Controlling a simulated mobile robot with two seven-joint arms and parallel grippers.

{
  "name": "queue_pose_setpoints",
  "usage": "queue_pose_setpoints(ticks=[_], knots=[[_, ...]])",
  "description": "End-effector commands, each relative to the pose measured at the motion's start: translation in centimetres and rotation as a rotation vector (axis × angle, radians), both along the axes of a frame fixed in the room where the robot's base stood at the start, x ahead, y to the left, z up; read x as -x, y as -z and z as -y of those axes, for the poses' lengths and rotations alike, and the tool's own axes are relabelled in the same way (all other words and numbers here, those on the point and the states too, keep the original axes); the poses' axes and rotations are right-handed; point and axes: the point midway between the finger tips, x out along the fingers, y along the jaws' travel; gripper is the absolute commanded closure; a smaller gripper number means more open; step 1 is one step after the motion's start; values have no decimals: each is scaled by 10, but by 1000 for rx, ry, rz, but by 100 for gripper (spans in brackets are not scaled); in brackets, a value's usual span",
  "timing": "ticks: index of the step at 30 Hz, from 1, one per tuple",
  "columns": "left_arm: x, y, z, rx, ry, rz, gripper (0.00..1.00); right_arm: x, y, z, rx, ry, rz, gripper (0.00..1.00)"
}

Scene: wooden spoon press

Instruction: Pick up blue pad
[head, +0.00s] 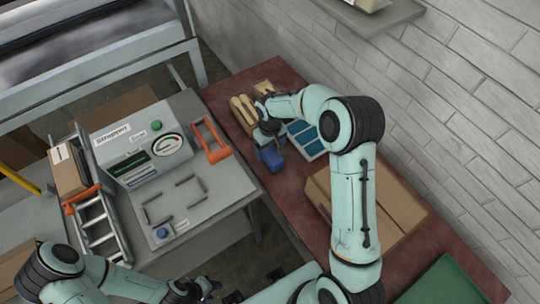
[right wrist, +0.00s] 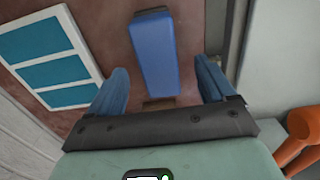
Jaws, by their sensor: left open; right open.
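The blue pad (right wrist: 155,52) is a long blue block on the reddish-brown table, seen in the right wrist view between and beyond the fingers. My right gripper (right wrist: 162,68) is open around the line of the pad, with a gap on both sides and nothing held. In the head view my right gripper (head: 268,135) reaches down over the table, and a blue shape (head: 270,159) shows just below it; gripper and pad are hard to separate there. My left gripper (head: 207,288) is open at the bottom edge, away from the pad.
A white tray with blue panels (head: 308,138) lies right of the gripper. Tan wooden pieces (head: 243,112) stand behind it. A cardboard box (head: 400,210) sits partly behind my right arm. A grey machine (head: 135,150) and an orange-handled frame (head: 211,140) stand on the grey bench to the left.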

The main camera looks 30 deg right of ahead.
Motion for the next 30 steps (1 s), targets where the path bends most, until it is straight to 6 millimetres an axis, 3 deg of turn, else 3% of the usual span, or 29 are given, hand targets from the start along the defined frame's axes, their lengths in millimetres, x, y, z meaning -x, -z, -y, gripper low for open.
queue_pose_setpoints(ticks=[9, 18, 24, 30], knots=[[-5, -7, 0, 0, 0, 6, 57, -4, 43, 3, 0, -1, -2, 17], [-5, -6, 0, 0, 0, 6, 57, -4, 48, 3, 0, 0, -1, 17], [-5, -6, 0, 0, 0, 6, 57, -4, 48, 3, 0, -1, -1, 77], [-5, -6, 0, 0, 0, 6, 57, -5, 47, 3, 0, -1, 0, 77]])
